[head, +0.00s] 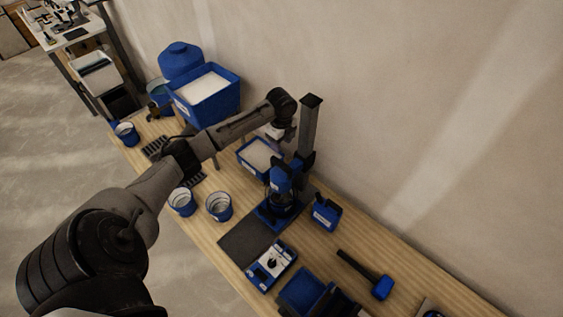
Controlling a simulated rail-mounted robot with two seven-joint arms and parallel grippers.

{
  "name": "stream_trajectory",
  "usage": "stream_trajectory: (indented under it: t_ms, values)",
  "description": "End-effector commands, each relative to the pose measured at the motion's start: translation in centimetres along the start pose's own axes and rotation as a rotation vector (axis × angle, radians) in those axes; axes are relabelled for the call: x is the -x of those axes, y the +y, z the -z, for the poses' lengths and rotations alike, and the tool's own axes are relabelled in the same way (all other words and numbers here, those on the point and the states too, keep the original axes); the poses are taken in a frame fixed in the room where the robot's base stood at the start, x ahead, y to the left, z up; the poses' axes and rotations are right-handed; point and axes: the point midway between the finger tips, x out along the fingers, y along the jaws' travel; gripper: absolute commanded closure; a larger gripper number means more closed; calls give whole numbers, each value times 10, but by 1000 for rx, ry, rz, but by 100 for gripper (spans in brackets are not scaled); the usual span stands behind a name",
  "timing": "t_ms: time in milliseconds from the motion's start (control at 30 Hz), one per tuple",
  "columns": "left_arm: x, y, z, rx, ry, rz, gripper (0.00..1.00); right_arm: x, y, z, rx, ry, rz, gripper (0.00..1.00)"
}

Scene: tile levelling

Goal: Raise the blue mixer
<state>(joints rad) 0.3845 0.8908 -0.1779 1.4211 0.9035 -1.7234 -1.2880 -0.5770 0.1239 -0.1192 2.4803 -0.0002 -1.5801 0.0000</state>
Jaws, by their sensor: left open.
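The blue mixer (283,180) is mounted on an upright dark column (309,125) that stands on the wooden bench. Its lower end sits down over the blue base of the stand. My left arm reaches in from the left across the bench. My left gripper (274,134) points down just left of the column, above and slightly left of the mixer. It looks open and apart from the mixer; its fingertips are small and hard to make out. My right gripper is not in view.
A blue bin of white material (261,153) lies below my left gripper. Two blue buckets (219,206) (182,201) stand left of the mixer. A blue-white device (271,265), a small blue box (325,213) and a blue-headed mallet (381,287) lie nearby. The wall runs behind the bench.

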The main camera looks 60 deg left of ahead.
Motion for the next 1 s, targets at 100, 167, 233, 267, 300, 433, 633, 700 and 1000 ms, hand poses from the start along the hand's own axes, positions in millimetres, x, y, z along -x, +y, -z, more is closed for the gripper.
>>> stream_trajectory:
  t_ms: [100,167,233,267,300,433,633,700,1000]
  values:
    - [-24,1,0,3,1,-4,51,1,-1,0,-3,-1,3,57]
    - [-36,1,0,2,1,-4,51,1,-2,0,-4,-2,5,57]
    - [-49,1,0,3,1,-3,51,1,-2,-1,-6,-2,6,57]
    - [-54,1,0,3,1,-3,51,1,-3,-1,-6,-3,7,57]
    - [-61,1,0,3,1,-2,51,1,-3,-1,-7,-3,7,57]
    - [-82,1,0,3,0,-2,51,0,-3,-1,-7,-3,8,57]
    - [-104,0,0,2,-1,0,51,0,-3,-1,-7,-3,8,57]
    - [-108,0,0,3,-1,0,51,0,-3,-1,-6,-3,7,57]
    - [-115,0,0,2,-2,1,51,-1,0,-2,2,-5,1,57]
